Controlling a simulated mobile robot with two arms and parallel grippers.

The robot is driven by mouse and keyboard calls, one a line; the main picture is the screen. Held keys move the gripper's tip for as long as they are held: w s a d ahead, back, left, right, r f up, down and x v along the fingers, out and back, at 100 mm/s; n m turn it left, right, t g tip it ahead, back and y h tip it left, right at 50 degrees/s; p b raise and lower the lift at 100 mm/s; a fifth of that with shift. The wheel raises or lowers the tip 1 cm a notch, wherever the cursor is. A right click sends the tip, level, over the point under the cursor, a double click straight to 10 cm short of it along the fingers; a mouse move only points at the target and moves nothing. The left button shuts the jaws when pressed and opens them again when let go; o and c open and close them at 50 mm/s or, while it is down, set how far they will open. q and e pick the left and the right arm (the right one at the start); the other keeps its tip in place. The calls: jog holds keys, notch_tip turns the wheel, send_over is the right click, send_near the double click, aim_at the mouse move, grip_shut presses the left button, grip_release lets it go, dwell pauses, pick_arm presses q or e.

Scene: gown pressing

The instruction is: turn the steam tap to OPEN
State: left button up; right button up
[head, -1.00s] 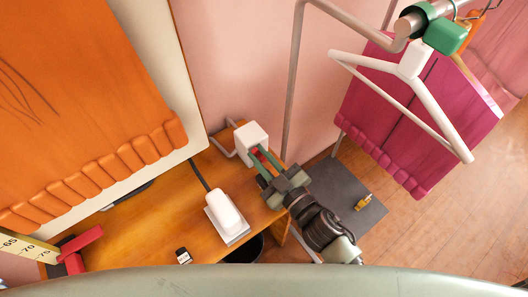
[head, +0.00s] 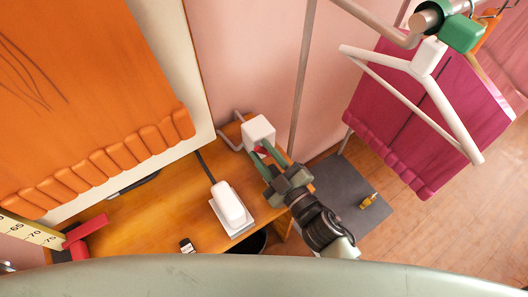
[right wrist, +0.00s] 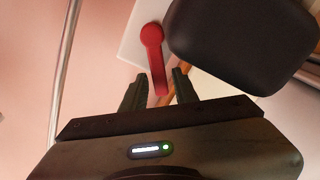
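The steam tap shows as a white box (head: 258,131) with a red lever (head: 261,151), beyond the far end of the wooden table. In the right wrist view the red lever (right wrist: 153,55) has a round hub on a white plate, and its arm points down towards my gripper. My right gripper (head: 266,160) is at the box. In the right wrist view its two dark fingers (right wrist: 160,88) stand apart, one on each side of the lever's free end, with narrow gaps visible. Any OPEN marking is not visible. My left gripper is not in view.
A white iron-like block (head: 230,205) rests on the wooden table (head: 165,215). A red bracket (head: 85,235) is at the left. An orange gown (head: 75,90) hangs at left. A white hanger (head: 425,60) and magenta gown (head: 430,125) hang at right. A grey mat (head: 345,205) lies on the floor.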

jog(key=shift+s, duration=0.1)
jog(key=shift+s+d+f, duration=0.1)
jog(key=shift+s+d, duration=0.1)
jog(key=b+v, duration=0.1)
jog(key=v, duration=0.6)
